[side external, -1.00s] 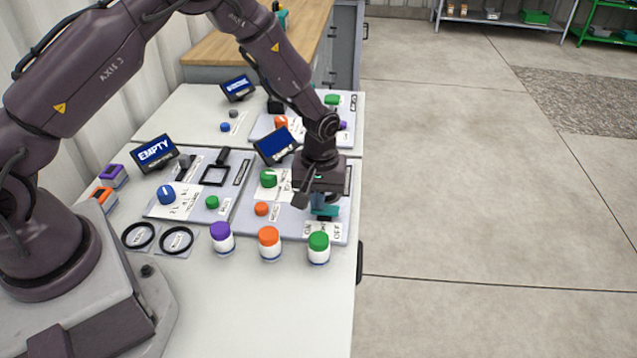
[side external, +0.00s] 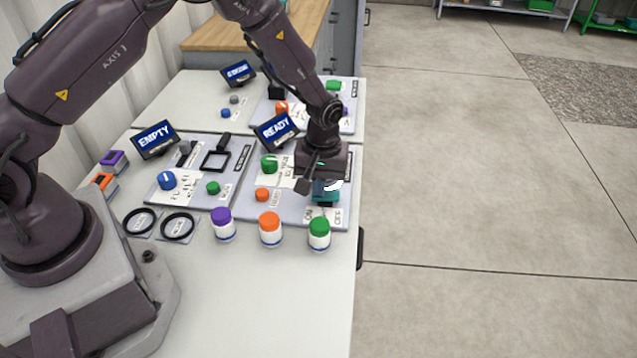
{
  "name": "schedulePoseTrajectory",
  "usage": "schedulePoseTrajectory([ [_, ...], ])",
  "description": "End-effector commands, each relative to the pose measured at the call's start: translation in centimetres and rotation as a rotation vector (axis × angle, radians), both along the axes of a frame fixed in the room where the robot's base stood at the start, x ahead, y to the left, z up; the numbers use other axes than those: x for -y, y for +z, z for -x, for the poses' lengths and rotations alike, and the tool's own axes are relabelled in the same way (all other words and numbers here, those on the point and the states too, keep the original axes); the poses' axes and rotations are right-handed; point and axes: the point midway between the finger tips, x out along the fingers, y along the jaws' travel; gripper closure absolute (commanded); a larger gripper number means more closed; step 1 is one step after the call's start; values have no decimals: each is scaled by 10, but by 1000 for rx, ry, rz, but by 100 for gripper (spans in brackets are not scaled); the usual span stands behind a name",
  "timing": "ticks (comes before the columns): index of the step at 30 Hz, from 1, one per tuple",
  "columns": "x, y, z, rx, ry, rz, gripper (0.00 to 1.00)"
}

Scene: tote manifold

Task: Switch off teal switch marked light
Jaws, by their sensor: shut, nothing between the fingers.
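The teal switch (side external: 325,195) sits at the front right of the right-hand front panel (side external: 285,207), with small labels just in front of it. My gripper (side external: 318,183) is directly above and behind the switch, pointing down, and overlaps its top in the picture. The gripper is shut with nothing in it. The fingertips are mostly hidden, so I cannot tell whether they touch the switch. A bright white glint shows on the switch's right side. The switch's exact position is hard to read. The panel's screen (side external: 277,131) shows READY.
A green knob (side external: 269,164) and orange button (side external: 262,195) share the panel. Purple (side external: 222,225), orange (side external: 270,229) and green (side external: 319,233) capped jars stand close in front. The left panel's screen (side external: 155,139) reads EMPTY. The front table area is clear.

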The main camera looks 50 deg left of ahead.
Motion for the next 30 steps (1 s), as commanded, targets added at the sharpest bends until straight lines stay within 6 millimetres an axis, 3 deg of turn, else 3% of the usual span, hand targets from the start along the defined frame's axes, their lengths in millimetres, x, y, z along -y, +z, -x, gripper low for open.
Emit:
schedulePoseTrajectory([
  [3,12,2,-10,26,-11,12,100],
  [13,10,4,-9,22,-8,9,100],
  [17,11,14,-10,25,-8,9,100],
  [30,18,108,-17,27,-10,11,100],
])
